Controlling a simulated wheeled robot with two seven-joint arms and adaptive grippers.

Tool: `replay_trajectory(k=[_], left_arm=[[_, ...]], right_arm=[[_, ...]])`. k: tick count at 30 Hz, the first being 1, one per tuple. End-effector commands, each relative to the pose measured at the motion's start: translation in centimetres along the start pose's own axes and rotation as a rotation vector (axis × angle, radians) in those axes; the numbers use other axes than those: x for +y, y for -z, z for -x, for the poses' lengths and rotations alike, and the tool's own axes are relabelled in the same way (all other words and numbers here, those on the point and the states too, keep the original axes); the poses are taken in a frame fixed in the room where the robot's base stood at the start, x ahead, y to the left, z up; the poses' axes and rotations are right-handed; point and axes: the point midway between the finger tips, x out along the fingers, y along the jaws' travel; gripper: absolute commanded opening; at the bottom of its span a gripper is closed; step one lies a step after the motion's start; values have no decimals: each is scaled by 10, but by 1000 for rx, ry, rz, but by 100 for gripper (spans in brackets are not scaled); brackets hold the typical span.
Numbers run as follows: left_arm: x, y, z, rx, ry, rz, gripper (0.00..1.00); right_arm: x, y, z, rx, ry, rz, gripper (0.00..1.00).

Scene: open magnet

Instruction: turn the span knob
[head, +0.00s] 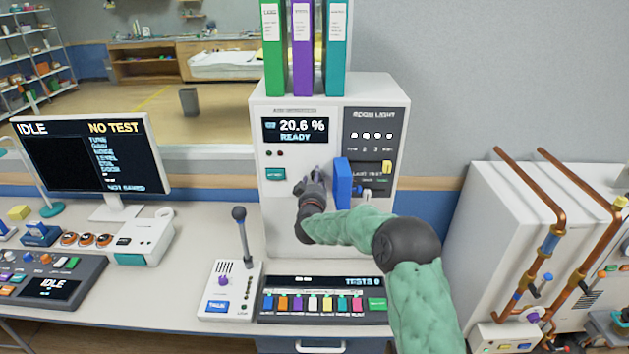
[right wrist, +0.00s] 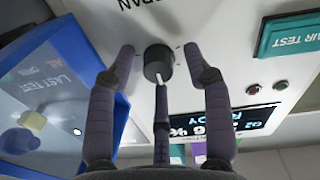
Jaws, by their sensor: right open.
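The span knob (right wrist: 157,63) is a small dark round knob with a white mark, on the pale front panel of the cabinet (head: 277,218). Part of the printed word "SPAN" shows beside it in the right wrist view. My right gripper (head: 317,181) is in front of the panel and hides the knob in the head view. In the right wrist view the gripper (right wrist: 160,52) is open, with one finger on each side of the knob and gaps visible. A middle finger points at the knob; I cannot tell whether it touches. My left gripper is out of view.
A blue-framed cover (head: 342,184) stands out from the panel close beside the gripper. A teal air test button (head: 275,174) is on the other side. The display (head: 296,130) reads 20.6 % and READY. A lever (head: 242,235) and a button console (head: 322,283) are below.

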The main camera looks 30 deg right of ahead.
Motion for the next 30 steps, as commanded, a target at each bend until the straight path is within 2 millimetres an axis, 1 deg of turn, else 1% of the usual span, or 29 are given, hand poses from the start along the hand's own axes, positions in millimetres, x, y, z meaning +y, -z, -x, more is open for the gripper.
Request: replay_trajectory(k=[4,11,14,15,16,17,25,30], left_arm=[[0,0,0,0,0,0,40],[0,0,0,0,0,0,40],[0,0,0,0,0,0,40],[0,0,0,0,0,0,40],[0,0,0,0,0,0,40],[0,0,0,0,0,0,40],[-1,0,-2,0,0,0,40],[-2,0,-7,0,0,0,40]], right_arm=[[0,0,-5,0,0,0,51],[0,0,-5,0,0,0,51],[0,0,-5,0,0,0,26],[0,0,-5,0,0,0,15],[0,0,-5,0,0,0,6],[0,0,-5,0,0,0,0],[0,1,-5,1,0,-13,0],[0,1,-5,1,0,-73,0]])
